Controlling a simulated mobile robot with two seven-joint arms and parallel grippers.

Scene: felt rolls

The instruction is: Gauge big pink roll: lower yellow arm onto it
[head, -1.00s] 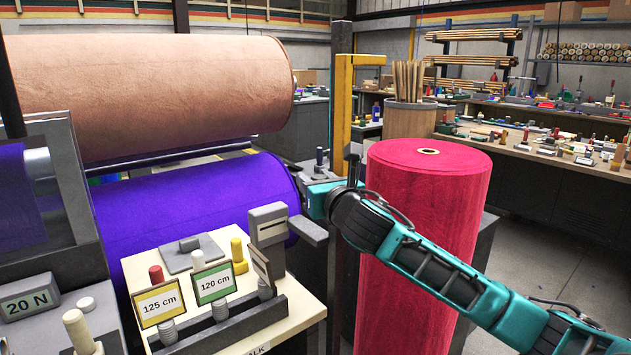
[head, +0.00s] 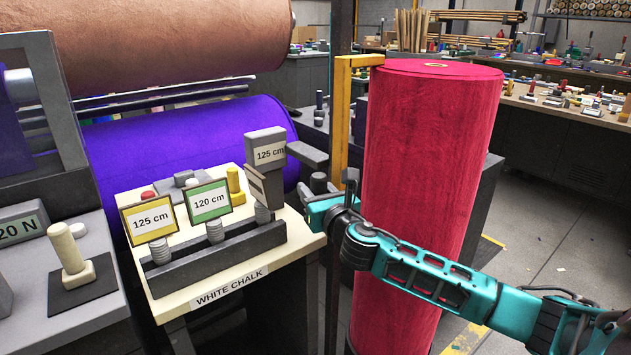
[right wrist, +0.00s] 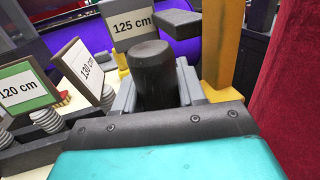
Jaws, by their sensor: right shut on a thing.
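The big pink roll (head: 425,150) stands upright right of centre; its side also fills the right edge of the right wrist view (right wrist: 295,80). The yellow arm (head: 358,62) juts right from a yellow upright (head: 341,130) and meets the roll's top left edge in the picture. I cannot tell whether it touches. My right gripper (head: 318,196) is beside the upright, left of the roll. In the right wrist view it is shut on a dark cylindrical grip (right wrist: 154,75), with the yellow upright just behind. How the grip joins the arm is hidden. My left gripper is out of view.
A WHITE CHALK stand (head: 225,288) holds yellow (head: 148,219) and green (head: 210,201) cards left of my gripper. A grey block (head: 266,150) reads 125 cm. A purple roll (head: 190,140) lies behind. Open floor (head: 545,240) shows at right.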

